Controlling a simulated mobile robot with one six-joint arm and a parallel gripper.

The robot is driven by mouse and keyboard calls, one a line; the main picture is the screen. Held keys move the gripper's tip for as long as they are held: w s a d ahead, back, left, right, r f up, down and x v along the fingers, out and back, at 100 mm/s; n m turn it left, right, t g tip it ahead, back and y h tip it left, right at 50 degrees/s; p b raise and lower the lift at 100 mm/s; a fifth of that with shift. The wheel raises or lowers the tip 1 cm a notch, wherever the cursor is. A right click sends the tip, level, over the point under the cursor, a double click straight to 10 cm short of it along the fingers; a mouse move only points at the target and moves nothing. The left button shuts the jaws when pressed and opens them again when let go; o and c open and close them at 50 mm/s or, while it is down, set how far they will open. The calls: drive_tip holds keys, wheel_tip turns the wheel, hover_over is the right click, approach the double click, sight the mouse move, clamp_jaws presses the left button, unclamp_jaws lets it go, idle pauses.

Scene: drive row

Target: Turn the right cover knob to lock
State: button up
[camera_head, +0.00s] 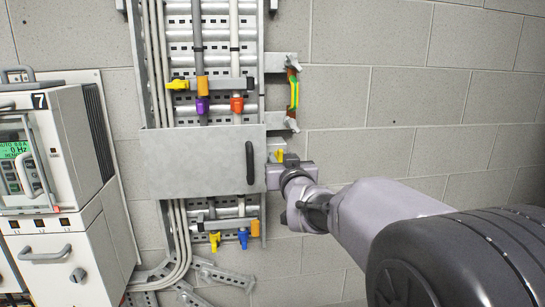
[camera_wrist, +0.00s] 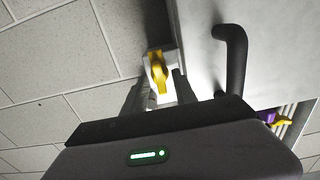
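The grey cover plate (camera_head: 190,165) lies across the cable ladder, with a black handle (camera_head: 250,163) near its right end. The yellow right cover knob (camera_head: 277,156) sits on a pale block just beyond the cover's right edge, partly hidden by my gripper (camera_head: 290,168). In the wrist view the knob (camera_wrist: 158,73) is long and narrow, running roughly up and down the picture with a slight tilt. My gripper (camera_wrist: 158,90) is open, its fingers on either side of the knob's lower part. Gaps seem to show beside the knob; contact is unclear.
The black handle (camera_wrist: 233,55) stands out close to the right finger in the wrist view. A cabinet (camera_head: 60,160) stands at left. Coloured clamps and a yellow-green strap (camera_head: 293,90) sit above the cover. Bare block wall (camera_head: 430,100) fills the right.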

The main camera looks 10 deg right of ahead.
clamp_jaws()
drive_tip(key=shift+f+m+b, duration=0.1)
drive_tip(key=shift+m+b, duration=0.2)
drive_tip(key=shift+b, duration=0.45)
drive_tip(key=m+b, duration=0.5)
drive_tip(key=m, duration=0.3)
drive_tip(key=m+b, duration=0.6)
drive_tip(key=m, duration=0.3)
drive_tip(key=shift+d+f, duration=0.1)
drive_tip(key=shift+d, duration=0.1)
drive_tip(key=shift+m, duration=0.3)
